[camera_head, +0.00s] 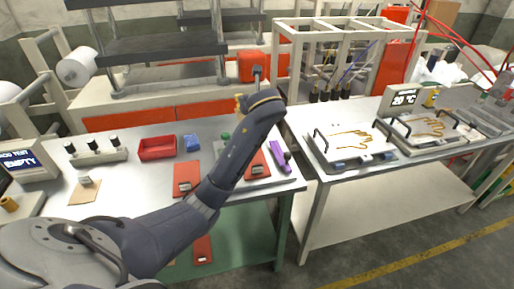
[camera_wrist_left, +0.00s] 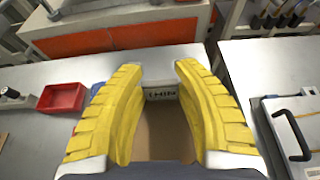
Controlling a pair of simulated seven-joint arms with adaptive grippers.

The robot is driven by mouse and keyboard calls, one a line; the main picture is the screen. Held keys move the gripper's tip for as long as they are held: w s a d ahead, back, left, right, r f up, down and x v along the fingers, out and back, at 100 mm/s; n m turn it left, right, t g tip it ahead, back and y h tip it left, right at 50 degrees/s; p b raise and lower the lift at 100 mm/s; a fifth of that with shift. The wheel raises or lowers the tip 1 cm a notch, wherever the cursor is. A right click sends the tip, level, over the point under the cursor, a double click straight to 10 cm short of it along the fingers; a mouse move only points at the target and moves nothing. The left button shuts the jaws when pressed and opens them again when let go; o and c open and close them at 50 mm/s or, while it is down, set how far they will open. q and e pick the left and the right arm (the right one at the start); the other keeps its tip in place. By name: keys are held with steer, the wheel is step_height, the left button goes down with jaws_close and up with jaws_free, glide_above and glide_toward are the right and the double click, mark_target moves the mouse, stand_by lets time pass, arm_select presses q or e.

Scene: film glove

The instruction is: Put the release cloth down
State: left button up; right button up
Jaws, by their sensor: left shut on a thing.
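My left gripper (camera_head: 250,100) is raised above the rear right part of the left workbench. In the left wrist view its yellow fingers (camera_wrist_left: 161,92) stand either side of a small grey block with dark lettering, only partly readable. A tan sheet, which I take as the release cloth (camera_wrist_left: 165,135), shows below the block between the fingers. The gripper is shut on this piece. The arm hides most of it in the head view. A similar tan square (camera_head: 84,192) with a grey block lies at the left of the bench. My right gripper is not in view.
A red tray (camera_head: 157,148) and a blue item (camera_head: 192,142) stand behind red plates (camera_head: 186,178) with grey blocks. A purple tool (camera_head: 279,157) lies near the bench's right edge. Past a gap, the right bench holds plates with glove outlines (camera_head: 350,139) and black handles.

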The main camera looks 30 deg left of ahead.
arm_select(q)
step_height(320, 180, down, 18)
steer(key=shift+r, duration=0.15)
stand_by(0.6)
steer(key=shift+f, duration=0.6)
steer(key=o, duration=1)
steer(key=shift+r, duration=0.3)
steer(key=v, duration=1.2)
steer(key=shift+r, duration=0.35)
